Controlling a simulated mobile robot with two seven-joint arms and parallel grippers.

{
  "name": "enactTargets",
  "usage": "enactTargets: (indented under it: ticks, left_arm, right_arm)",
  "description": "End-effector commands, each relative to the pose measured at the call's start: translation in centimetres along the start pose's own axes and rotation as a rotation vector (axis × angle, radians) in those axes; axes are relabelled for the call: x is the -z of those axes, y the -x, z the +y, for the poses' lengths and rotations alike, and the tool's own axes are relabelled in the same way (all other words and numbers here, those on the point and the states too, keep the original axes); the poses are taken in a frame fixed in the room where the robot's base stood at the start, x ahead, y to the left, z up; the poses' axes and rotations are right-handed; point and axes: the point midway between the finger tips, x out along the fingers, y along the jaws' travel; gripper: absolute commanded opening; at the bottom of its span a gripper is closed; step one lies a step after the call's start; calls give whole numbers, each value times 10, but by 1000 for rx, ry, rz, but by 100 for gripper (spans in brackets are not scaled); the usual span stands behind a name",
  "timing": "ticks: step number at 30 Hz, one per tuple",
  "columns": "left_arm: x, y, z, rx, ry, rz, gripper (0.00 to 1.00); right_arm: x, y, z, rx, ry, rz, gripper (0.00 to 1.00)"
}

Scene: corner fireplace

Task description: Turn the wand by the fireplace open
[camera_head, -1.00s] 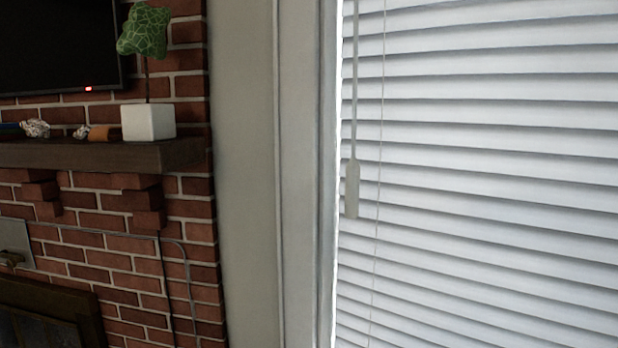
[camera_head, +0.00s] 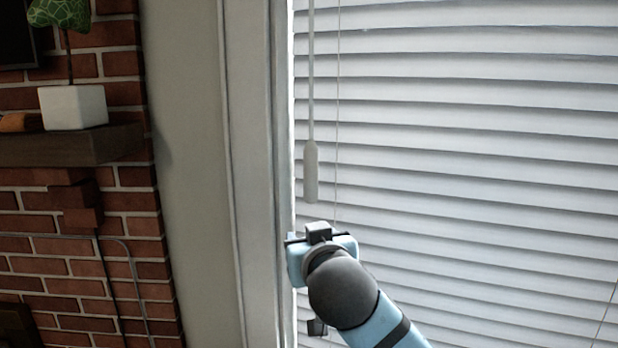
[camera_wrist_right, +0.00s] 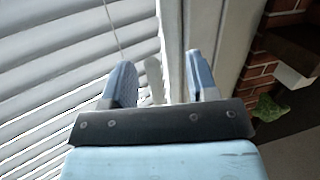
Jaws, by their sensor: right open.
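The wand (camera_head: 311,165) is a thin pale rod with a thicker handle, hanging upright in front of the white window blind (camera_head: 470,120) near its left edge. The blind's slats look mostly closed. My right gripper (camera_head: 318,240) is just below the wand's handle in the head view. In the right wrist view the gripper (camera_wrist_right: 158,70) is open, and the wand's handle (camera_wrist_right: 154,80) shows in the gap between the two fingers, apart from both. How far ahead of the fingertips it lies is hard to tell. My left gripper is not in view.
A thin cord (camera_head: 337,100) hangs just right of the wand. The window frame (camera_head: 255,170) stands close on the left. Farther left are the brick fireplace (camera_head: 120,240) and its dark mantel (camera_head: 70,146), with a white plant pot (camera_head: 73,107).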

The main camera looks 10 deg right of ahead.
Motion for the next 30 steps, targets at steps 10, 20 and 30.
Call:
enactTargets:
  ticks: [10, 20, 30]
  left_arm:
    - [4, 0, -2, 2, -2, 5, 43]
    - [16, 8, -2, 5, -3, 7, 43]
    - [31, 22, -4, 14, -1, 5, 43]
  right_arm:
    - [96, 41, 10, -124, -71, 135, 53]
    - [107, 6, 17, -134, -73, 137, 53]
    - [116, -64, 26, -132, -73, 137, 53]
